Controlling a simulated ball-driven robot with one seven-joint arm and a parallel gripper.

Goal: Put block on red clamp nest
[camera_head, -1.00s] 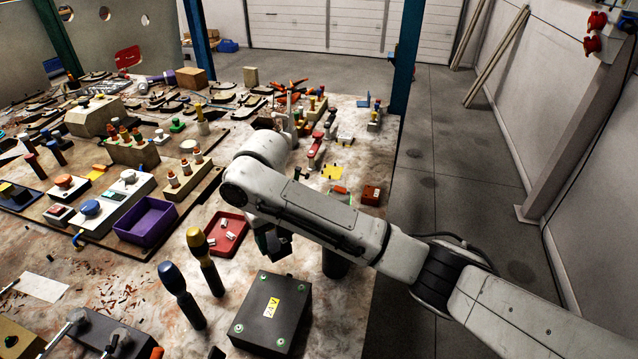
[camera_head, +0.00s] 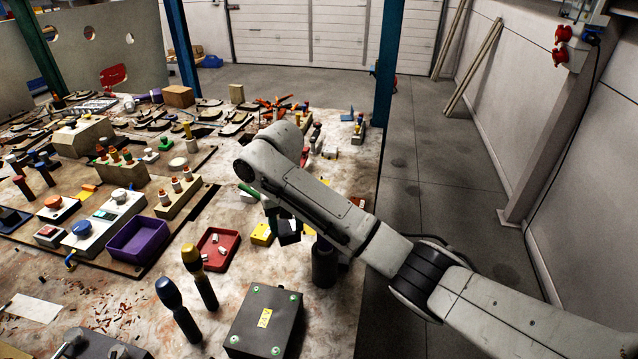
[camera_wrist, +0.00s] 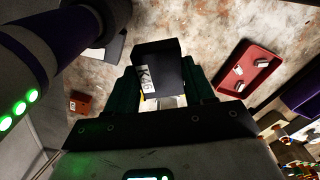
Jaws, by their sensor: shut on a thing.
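The block (camera_wrist: 160,72) is dark with a white lettered label, seen in the wrist view. My gripper (camera_wrist: 165,92) is shut on it, with a dark green finger on each side. A dark shape there, probably the block, hangs beside a green finger. I cannot pick out the red clamp nest with certainty; my arm covers part of the table behind the gripper.
A red tray (camera_head: 234,239) with small white parts and a purple bin (camera_head: 117,245) stand to the left. Two upright handled tools (camera_head: 199,275) and a dark 24V box (camera_head: 238,343) stand in front. A yellow piece (camera_head: 262,235) is beside the gripper. The table's right edge is close.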

